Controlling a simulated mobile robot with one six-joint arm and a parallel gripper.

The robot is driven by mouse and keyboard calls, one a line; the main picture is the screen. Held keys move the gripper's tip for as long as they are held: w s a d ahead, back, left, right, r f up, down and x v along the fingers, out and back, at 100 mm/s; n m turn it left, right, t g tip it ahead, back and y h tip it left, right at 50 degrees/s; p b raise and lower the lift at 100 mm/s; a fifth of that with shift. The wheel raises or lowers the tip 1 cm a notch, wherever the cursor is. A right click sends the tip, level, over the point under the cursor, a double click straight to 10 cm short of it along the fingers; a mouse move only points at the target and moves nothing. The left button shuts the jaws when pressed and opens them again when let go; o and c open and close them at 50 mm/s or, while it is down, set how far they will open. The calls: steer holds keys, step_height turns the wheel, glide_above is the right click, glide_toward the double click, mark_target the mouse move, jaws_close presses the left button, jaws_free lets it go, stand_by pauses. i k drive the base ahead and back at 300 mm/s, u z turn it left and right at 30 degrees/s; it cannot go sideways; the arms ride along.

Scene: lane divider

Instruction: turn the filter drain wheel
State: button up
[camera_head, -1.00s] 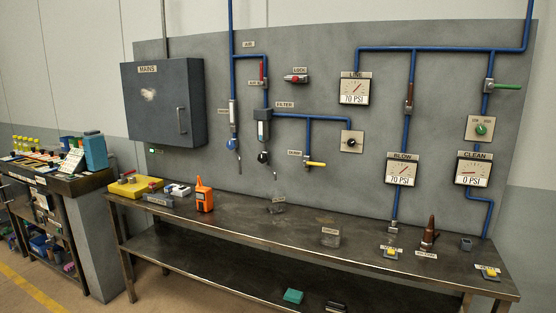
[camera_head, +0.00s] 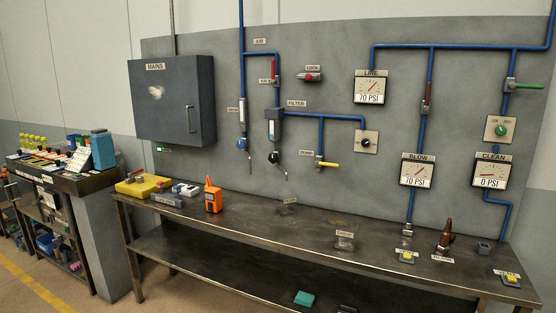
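The filter (camera_head: 272,125) hangs on the blue piping of the grey wall panel, left of the FILTER label (camera_head: 296,104). A small dark round wheel (camera_head: 273,157) sits at the bottom of the filter, with a thin tube hanging below it. It looks like the drain wheel, but its marking is too small to read. A similar blue wheel (camera_head: 241,144) sits to its left under another clear unit. A yellow-handled valve (camera_head: 328,164) is to the right of the filter by a small label. My gripper is not in view.
A long metal bench (camera_head: 240,219) stands below the panel, carrying an orange device (camera_head: 213,196), a yellow block (camera_head: 143,186) and small boxes. The MAINS cabinet (camera_head: 172,100) is at left. A cluttered cart (camera_head: 62,180) stands far left. Floor shows free at lower left.

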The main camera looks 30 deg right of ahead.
mark_target(273, 158)
steer(key=u, duration=0.05)
steer(key=i, duration=1)
